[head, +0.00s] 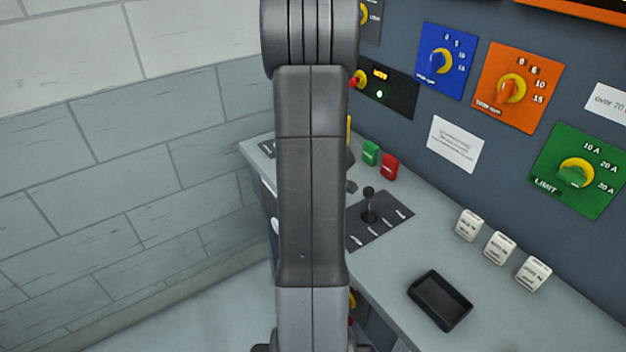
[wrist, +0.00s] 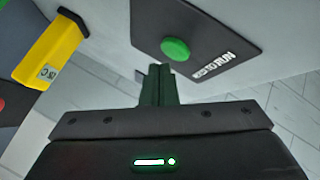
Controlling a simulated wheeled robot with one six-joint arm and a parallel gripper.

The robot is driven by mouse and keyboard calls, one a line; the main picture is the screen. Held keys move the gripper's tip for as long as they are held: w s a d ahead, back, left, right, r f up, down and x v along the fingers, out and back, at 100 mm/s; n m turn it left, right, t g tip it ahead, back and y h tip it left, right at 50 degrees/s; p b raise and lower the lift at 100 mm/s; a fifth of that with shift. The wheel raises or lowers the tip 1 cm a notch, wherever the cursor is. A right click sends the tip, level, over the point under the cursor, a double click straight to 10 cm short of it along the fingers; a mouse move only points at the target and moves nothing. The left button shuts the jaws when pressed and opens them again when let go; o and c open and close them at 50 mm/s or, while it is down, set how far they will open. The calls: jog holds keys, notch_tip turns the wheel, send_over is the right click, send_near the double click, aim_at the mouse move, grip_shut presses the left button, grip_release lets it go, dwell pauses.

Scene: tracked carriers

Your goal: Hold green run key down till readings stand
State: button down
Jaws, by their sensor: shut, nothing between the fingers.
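The green run key (wrist: 175,49) is a round green button on a dark plate (wrist: 215,38) whose label ends in "TO RUN", in the wrist view. My gripper (wrist: 160,70) is shut and empty. Its fingertips show right by the key's lower left edge; I cannot tell whether they touch it or whether the key is pressed in. In the head view my arm covers the middle, and the gripper and this key are hidden. A small orange display (head: 380,75) is lit on the panel above a green lamp (head: 379,94); its reading is too small to make out.
A yellow block (wrist: 48,50) stands left of the key in the wrist view. The console holds green (head: 371,152) and red (head: 390,166) blocks, a black lever (head: 369,203), several white blocks (head: 500,247) and an empty black tray (head: 440,301). A brick wall (head: 120,150) is at left.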

dwell(0.8)
jog(key=shift+f+b, duration=0.4)
jog(key=shift+f, duration=0.05)
jog(key=shift+f+b, duration=0.45)
jog(key=shift+f, duration=0.05)
dwell(1.3)
jog(key=shift+r, duration=0.1)
dwell(2.7)
jog(key=shift+r+p, duration=0.85)
jog(key=shift+p, duration=0.05)
notch_tip(320, 180, up, 5)
jog(key=p, duration=0.5)
jog(key=shift+r, duration=0.1)
dwell(0.4)
